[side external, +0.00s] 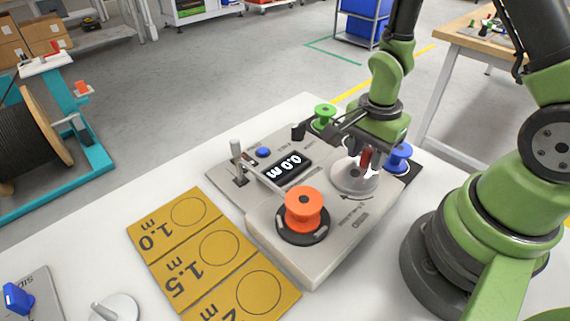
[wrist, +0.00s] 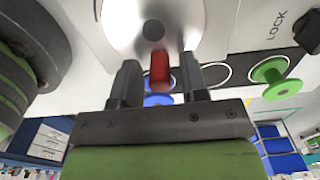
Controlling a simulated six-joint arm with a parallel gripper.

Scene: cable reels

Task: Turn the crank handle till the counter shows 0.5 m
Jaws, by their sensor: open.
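The crank is a pale grey disc (side external: 352,178) on the grey machine, with a red upright handle (side external: 365,159). The counter (side external: 286,166) appears upside down in the side view and reads 0.0 m. My gripper (side external: 352,146) is over the crank, open. In the wrist view the red handle (wrist: 159,70) stands between the two fingers of my gripper (wrist: 160,64), with a gap on each side. The disc (wrist: 150,28) shows beyond it. An orange reel (side external: 303,209) sits on a dark round base at the machine's near end.
A lever (side external: 238,161) and a blue button (side external: 264,152) stand beside the counter. A green spool (side external: 325,115) and a blue spool (side external: 398,156) stand at the machine's far side. Yellow length cards (side external: 213,251) lie on the white table. A dark LOCK knob (wrist: 308,32) is near the green spool.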

